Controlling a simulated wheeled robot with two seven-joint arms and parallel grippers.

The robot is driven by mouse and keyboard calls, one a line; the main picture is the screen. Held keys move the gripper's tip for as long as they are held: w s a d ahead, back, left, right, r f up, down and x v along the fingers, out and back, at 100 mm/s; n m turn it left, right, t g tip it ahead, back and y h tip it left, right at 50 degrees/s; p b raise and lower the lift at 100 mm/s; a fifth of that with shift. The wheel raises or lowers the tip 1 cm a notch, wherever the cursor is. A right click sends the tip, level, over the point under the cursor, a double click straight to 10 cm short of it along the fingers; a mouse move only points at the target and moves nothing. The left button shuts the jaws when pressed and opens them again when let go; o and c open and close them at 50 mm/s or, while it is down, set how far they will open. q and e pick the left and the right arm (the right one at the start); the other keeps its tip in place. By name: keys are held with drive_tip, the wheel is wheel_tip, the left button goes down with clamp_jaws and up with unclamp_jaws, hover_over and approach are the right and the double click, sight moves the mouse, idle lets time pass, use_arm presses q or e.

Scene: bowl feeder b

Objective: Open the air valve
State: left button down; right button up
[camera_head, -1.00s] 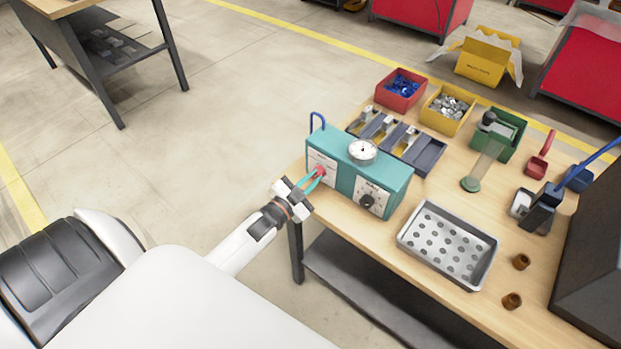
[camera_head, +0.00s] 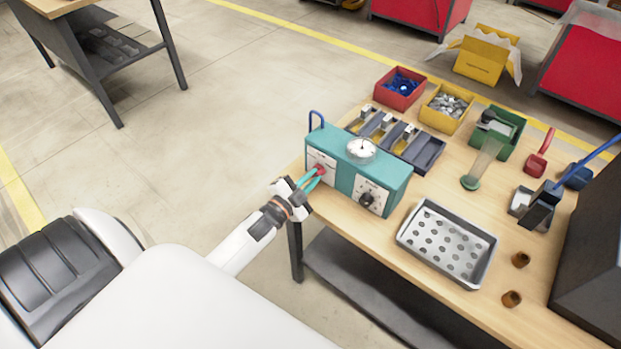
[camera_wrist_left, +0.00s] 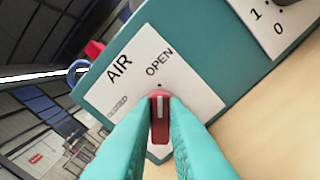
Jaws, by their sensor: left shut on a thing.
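The teal control box (camera_head: 380,180) stands on the near left part of the wooden table, with a round gauge (camera_head: 361,150) on top. Its white AIR plate (camera_wrist_left: 185,82) carries the words AIR and OPEN and a red valve knob (camera_wrist_left: 160,112) with a pale line on it. In the wrist view the pale line points up toward the dot near OPEN. My left gripper (camera_head: 318,172) is at the box's front, its teal fingers (camera_wrist_left: 158,130) shut on the red knob, one on each side. The fingers hide part of the plate. My right gripper is not in view.
A black dial (camera_head: 367,200) sits on the same box, right of the knob. A perforated metal tray (camera_head: 402,240) lies to the right. Red (camera_head: 381,97), yellow (camera_head: 425,116) and green (camera_head: 513,150) bins stand behind. Open floor lies left of the table.

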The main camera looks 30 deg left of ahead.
use_arm(q)
drive_tip(key=c, duration=1.4)
unclamp_jaws()
drive_tip(key=shift+c, duration=0.2)
drive_tip(key=s+b, duration=0.1)
drive_tip(key=s, duration=1.1)
drive_tip(key=shift+a, duration=0.45)
drive_tip(key=s+d+f+n+g, duration=0.1)
drive_tip(key=s+f+n+g, duration=0.15)
drive_tip(key=f, duration=0.65)
drive_tip(key=s+d+f+n+g+y, duration=0.1)
drive_tip(key=s+f+g, duration=0.2)
drive_tip(key=f, duration=0.5)
drive_tip(key=s+d+f+n+g, duration=0.1)
drive_tip(key=s+f+n+g, duration=0.15)
drive_tip(key=f, duration=0.65)
drive_tip(key=s+d+f+g, duration=0.3)
drive_tip(key=s+f, duration=0.5)
drive_tip(key=s, duration=0.4)
drive_tip(key=s+d+f+n+g, duration=0.1)
drive_tip(key=s+d+f+g, duration=0.2)
drive_tip(key=s+f+g, duration=0.3)
drive_tip(key=s+f, duration=0.1)
drive_tip(key=s, duration=0.4)
drive_tip(key=shift+s+d+f+n, duration=0.25)
drive_tip(key=shift+s+f+n, duration=0.05)
drive_tip(key=shift+s+f, duration=0.05)
